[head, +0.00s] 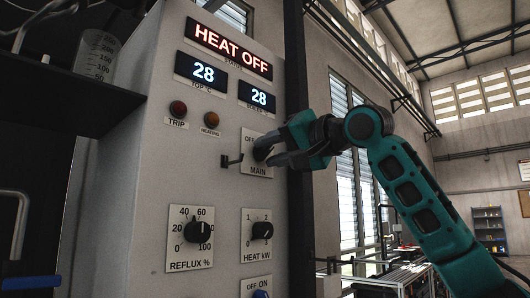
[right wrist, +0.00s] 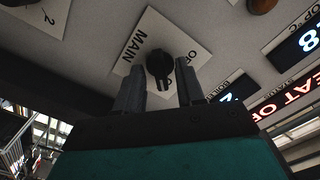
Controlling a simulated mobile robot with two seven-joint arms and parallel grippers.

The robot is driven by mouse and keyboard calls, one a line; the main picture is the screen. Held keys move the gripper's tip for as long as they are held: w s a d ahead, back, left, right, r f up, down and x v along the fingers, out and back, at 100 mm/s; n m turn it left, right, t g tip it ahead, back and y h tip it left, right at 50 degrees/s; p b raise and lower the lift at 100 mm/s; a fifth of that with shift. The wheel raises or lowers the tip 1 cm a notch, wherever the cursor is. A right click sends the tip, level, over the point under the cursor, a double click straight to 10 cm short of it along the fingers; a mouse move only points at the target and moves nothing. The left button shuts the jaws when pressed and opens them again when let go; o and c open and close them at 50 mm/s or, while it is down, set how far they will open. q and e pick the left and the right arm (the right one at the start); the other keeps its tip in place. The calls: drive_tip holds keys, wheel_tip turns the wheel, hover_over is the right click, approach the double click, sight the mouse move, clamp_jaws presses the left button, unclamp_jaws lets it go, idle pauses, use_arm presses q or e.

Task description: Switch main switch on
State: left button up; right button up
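The main switch (head: 262,149) is a black rotary knob on a white plate marked OFF and MAIN, on the grey control panel (head: 135,190). In the right wrist view the knob (right wrist: 160,66) shows in front of my right gripper, between the lines of its two fingers. My right gripper (head: 272,152) is at the switch in the head view and partly covers its plate. In the right wrist view the fingers (right wrist: 160,90) stand apart, with a gap either side of the knob. The display (head: 233,45) reads HEAT OFF. My left gripper is not in view.
Two displays (head: 201,73) read 28. Trip (head: 178,109) and heating (head: 211,119) lamps look unlit. Below are the reflux knob (head: 198,231), the heat kW knob (head: 262,230) and a blue-knobbed switch (head: 260,294). A beaker (head: 97,55) stands on a dark shelf at left.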

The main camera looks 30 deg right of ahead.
drive_tip(key=shift+o, duration=0.2)
drive_tip(key=shift+s+d, duration=0.15)
drive_tip(key=shift+s, duration=0.4)
use_arm(q)
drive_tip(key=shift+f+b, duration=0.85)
drive_tip(key=shift+b, duration=0.05)
use_arm(e)
drive_tip(key=shift+v, duration=2.95)
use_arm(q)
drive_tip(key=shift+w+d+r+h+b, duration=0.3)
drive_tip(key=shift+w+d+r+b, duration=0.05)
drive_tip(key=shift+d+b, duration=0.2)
use_arm(e)
drive_tip(key=v, duration=1.3)
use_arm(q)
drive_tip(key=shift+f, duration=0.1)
